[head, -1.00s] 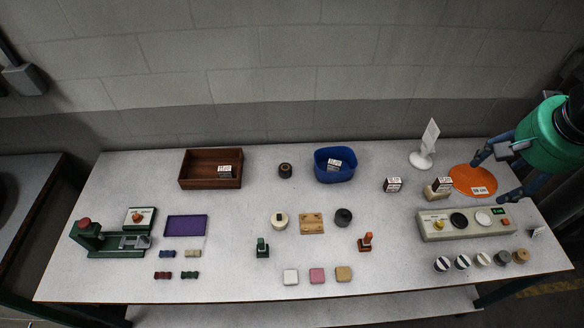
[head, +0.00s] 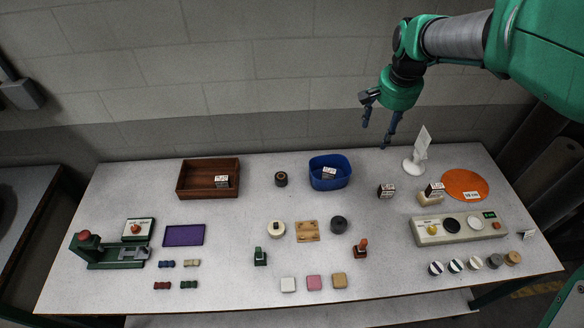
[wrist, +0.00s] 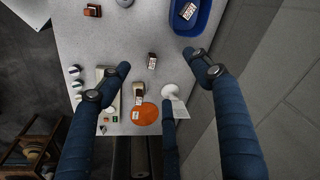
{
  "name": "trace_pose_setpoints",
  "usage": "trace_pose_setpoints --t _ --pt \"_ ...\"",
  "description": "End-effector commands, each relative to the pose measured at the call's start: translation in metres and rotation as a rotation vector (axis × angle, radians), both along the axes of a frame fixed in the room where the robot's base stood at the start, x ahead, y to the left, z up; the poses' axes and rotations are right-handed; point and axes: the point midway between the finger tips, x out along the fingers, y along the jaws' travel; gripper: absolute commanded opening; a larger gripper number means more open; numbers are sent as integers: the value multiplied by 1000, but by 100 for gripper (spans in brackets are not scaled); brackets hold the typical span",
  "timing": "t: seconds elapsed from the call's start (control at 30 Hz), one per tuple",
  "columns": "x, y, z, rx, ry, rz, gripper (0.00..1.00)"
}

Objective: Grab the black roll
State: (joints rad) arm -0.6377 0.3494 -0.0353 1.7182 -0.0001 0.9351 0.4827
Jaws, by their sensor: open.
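A dark, squat round roll (head: 338,224) sits on the table just right of a small wooden block in the head view. Another small dark roll with a brownish top (head: 281,179) stands farther back, between the brown box and the blue bin. I cannot tell for sure which is the black roll. My gripper (head: 377,133) is open and empty, raised above the back of the table, right of the blue bin and apart from both rolls. In the wrist view its blue fingers (wrist: 157,65) are spread; a dark round thing is cut off at the top edge.
A blue bin (head: 345,182), a brown box (head: 180,190) and a white stand (head: 413,166) line the back. An orange disc (head: 455,180) and a control panel (head: 427,237) are at right. A cream roll (head: 276,229) and an orange-red stamp (head: 360,249) flank the dark disc.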

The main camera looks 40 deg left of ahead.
Motion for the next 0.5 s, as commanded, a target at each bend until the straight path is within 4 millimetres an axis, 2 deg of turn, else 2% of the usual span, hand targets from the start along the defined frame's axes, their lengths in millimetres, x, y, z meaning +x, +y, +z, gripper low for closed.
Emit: trace_pose_setpoints --t 0.03,0.1,0.27,0.5 --pt "0 18 -10 -5 10 8 64" --pt "0 40 -22 -10 21 14 64" --pt "-3 88 -52 -22 43 26 64" --pt "-17 161 -104 -44 75 45 64"
